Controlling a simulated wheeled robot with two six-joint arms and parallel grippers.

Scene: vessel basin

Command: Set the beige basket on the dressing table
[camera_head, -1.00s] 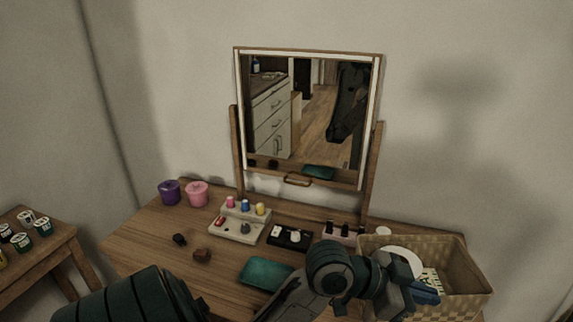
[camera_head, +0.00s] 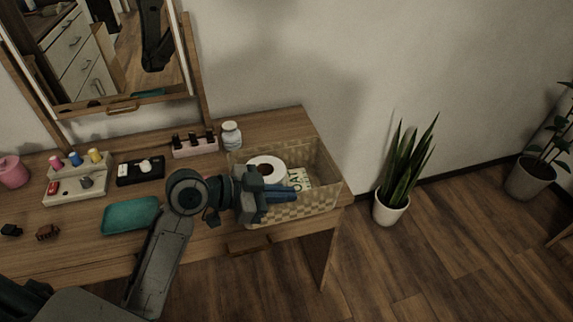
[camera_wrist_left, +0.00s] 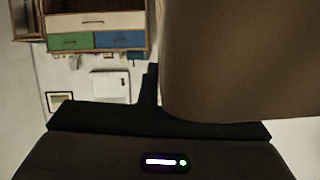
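The beige woven basket (camera_head: 318,190) is at the right end of the wooden dressing table (camera_head: 205,238), close to its edge. It holds a white roll (camera_head: 267,165) and a printed packet (camera_head: 299,179). My left gripper (camera_head: 280,194) is at the basket's near side, its fingers pointing right over the near rim. The arm and fingers hide part of that wall, so I cannot tell whether the fingers are closed on it. In the left wrist view, a plain brown surface (camera_wrist_left: 240,60) fills the upper right, very close. My right gripper is not in view.
A white jar (camera_head: 231,136) stands just behind the basket's left corner. Left of it are a pink lipstick holder (camera_head: 195,147), a black tray (camera_head: 140,172), a teal tray (camera_head: 130,215) and a mirror. A potted plant (camera_head: 392,208) stands on open floor to the right.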

